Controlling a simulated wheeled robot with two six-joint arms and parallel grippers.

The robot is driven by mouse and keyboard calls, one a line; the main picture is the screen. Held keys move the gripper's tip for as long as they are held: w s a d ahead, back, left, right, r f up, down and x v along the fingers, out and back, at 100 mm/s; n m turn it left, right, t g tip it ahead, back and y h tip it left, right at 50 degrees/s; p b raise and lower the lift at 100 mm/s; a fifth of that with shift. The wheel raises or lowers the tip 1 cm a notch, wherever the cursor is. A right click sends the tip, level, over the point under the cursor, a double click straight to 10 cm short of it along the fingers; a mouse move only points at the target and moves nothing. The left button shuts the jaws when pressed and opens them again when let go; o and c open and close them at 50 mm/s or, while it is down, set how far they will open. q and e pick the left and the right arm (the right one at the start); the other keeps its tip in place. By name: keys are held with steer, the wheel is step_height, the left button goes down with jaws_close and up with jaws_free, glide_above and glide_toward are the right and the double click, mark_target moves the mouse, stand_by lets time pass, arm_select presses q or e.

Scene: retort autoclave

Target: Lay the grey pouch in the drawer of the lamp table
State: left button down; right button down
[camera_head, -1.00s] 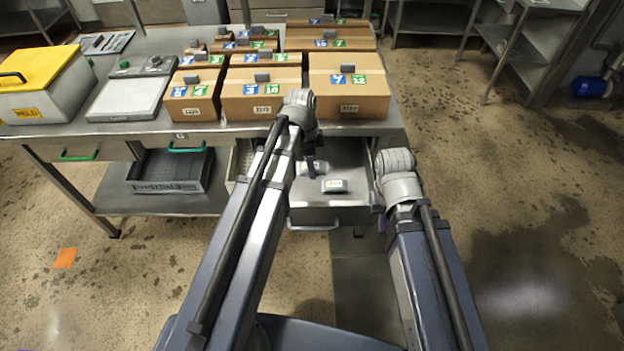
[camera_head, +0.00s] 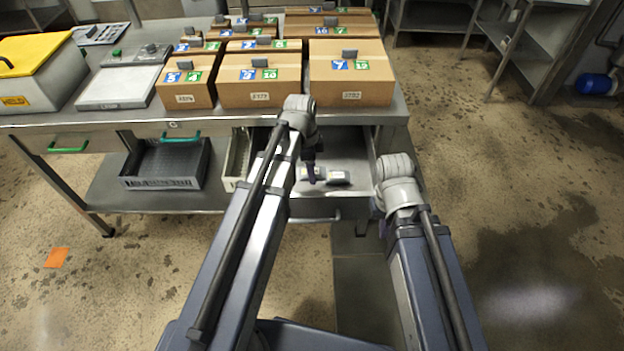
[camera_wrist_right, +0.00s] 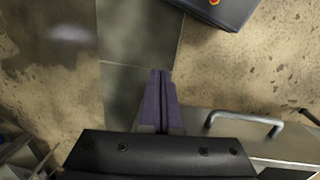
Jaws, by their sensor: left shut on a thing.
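The open steel drawer (camera_head: 347,150) is pulled out under the right end of the steel table. My left gripper (camera_head: 311,180) points down over it, shut on a grey pouch (camera_head: 318,172) with a pale label. The fingers hide part of this pouch, and I cannot tell whether it touches the drawer floor. A second grey pouch (camera_head: 339,177) lies in the drawer just right of it. My right gripper (camera_wrist_right: 160,100) shows purple fingers together, empty, in the right wrist view. It is outside the drawer, near the drawer's handle (camera_wrist_right: 245,117).
Several cardboard boxes (camera_head: 349,85) stand on the steel table (camera_head: 130,119). A flat scale (camera_head: 118,86) and a yellow-lidded bin (camera_head: 38,85) are at left. A dark crate (camera_head: 165,168) sits on the lower shelf.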

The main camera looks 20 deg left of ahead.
arm_select(q)
steer(key=shift+f+b, duration=1.65)
steer(key=shift+f, duration=0.15)
steer(key=shift+f+b, duration=0.65)
steer(key=shift+c, duration=0.7)
jaws_free()
steer(key=shift+r, duration=0.15)
